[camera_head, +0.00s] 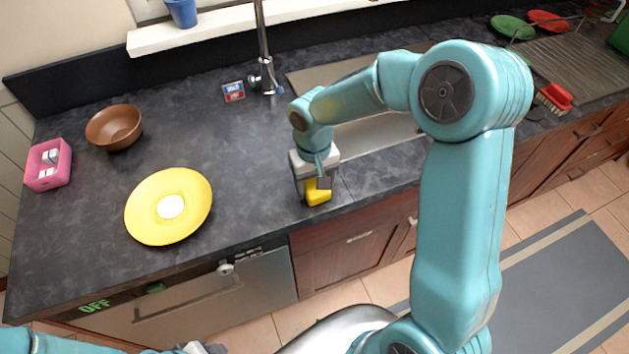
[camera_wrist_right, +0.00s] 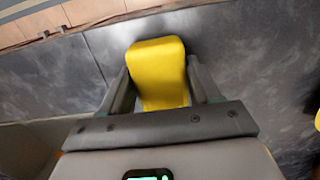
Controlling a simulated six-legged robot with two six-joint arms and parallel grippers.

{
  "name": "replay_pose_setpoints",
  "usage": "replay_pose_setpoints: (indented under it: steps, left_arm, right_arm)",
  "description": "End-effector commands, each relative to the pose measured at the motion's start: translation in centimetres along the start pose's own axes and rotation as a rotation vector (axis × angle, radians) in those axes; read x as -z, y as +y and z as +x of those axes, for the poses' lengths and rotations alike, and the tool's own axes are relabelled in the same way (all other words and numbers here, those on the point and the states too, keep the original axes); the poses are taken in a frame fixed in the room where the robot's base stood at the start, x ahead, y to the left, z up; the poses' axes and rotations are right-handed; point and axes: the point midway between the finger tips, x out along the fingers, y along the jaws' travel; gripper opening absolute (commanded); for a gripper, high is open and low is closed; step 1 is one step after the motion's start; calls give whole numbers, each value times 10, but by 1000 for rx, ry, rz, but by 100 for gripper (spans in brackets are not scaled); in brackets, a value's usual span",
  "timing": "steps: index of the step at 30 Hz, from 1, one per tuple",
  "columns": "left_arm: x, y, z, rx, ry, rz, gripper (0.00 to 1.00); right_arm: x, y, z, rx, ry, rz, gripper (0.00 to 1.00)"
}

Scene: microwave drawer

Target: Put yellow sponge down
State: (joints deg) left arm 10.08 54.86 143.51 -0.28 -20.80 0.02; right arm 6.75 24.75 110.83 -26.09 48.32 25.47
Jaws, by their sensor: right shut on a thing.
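The yellow sponge (camera_head: 317,193) is at the front edge of the dark countertop, left of the sink. My right gripper (camera_head: 314,184) is shut on it from above. In the right wrist view the sponge (camera_wrist_right: 158,72) sits between the two fingers of the right gripper (camera_wrist_right: 162,88), with the dark counter behind it. I cannot tell whether the sponge touches the counter. My left gripper (camera_head: 205,348) shows only in part at the bottom edge of the head view, and its jaws are not clear.
A yellow plate (camera_head: 146,221) with a white centre, a brown bowl (camera_head: 114,127) and a pink holder (camera_head: 47,165) stand on the left counter. The sink (camera_head: 372,137) and tap (camera_head: 264,75) are behind my right arm. Counter between plate and gripper is clear. A dishwasher (camera_head: 205,300) is below.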

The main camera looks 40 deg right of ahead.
Motion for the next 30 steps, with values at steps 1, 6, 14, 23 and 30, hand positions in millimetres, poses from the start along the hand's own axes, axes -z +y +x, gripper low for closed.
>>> replay_pose_setpoints:
  steps: [1, 6, 14, 23, 30]
  left_arm:
    - [0, 0, 0, 0, 0, 0, 43]
    - [0, 0, 0, 0, 0, 0, 43]
    - [0, -1, 3, 0, 0, 0, 43]
    - [0, 0, 0, 0, 0, 0, 43]
    - [0, -1, 2, 0, 0, 0, 43]
  right_arm:
    - [0, 0, 1, 0, 0, 0, 29]
    - [0, 0, 0, 0, 1, 0, 29]
    - [0, 0, 3, 0, 1, 0, 87]
    - [0, 0, 0, 0, 1, 0, 87]
    - [2, 0, -37, 0, 8, 0, 87]
